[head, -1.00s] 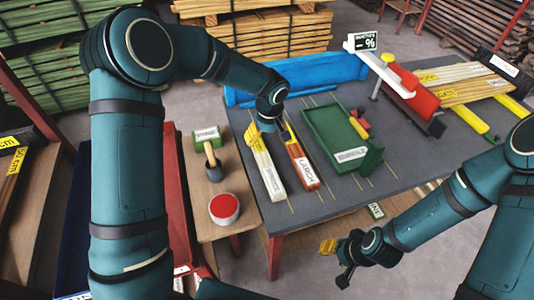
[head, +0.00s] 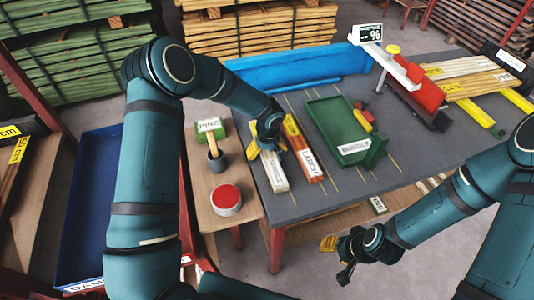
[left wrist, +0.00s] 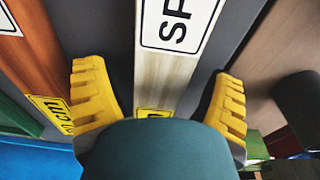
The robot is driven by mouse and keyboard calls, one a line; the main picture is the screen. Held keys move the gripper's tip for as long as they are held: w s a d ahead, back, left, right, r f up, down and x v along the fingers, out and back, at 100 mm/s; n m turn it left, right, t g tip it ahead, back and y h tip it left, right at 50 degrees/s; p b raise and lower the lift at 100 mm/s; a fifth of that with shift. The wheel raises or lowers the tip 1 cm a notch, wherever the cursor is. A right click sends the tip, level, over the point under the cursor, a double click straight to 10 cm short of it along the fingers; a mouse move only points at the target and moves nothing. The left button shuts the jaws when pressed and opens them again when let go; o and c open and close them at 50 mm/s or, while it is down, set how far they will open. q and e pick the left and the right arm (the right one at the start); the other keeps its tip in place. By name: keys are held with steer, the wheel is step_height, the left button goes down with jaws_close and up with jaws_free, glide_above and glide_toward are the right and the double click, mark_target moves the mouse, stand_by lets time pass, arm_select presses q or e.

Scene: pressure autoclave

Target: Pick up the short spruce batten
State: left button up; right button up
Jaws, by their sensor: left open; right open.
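The short spruce batten (head: 274,176) is pale, with a white label, and lies on the grey table at its left side. In the left wrist view the batten (left wrist: 165,82) runs between the fingers, with "SP" readable and a yellow length tag. My left gripper (head: 266,148) is open over the batten, with one yellow finger to each side; fingers (left wrist: 160,98) and wood show gaps between them. The gripper's palm hides part of the batten. My right gripper (head: 334,256) is open and empty, in front of the table.
An orange-brown larch batten (head: 307,160) lies close to the right of the spruce. A green tray (head: 326,122) stands further right, a blue bin (head: 335,62) behind. A side bench (head: 205,180) at left holds a red button (head: 226,196) and a mallet-like tool (head: 214,150).

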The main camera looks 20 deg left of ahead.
arm_select(q)
steer(key=shift+c, duration=0.3)
steer(key=c, duration=1.3)
steer(key=shift+c, duration=0.2)
step_height(320, 180, up, 10)
steer(key=shift+f+p, duration=0.1)
steer(key=shift+p, duration=0.55)
steer(key=s+f+m, duration=0.1)
steer(key=s+m, duration=0.5)
steer(key=s, duration=0.9)
steer(key=shift+a+f+m+h, duration=0.25)
steer(key=shift+a+m+h, duration=0.05)
steer(key=shift+m+h, duration=0.1)
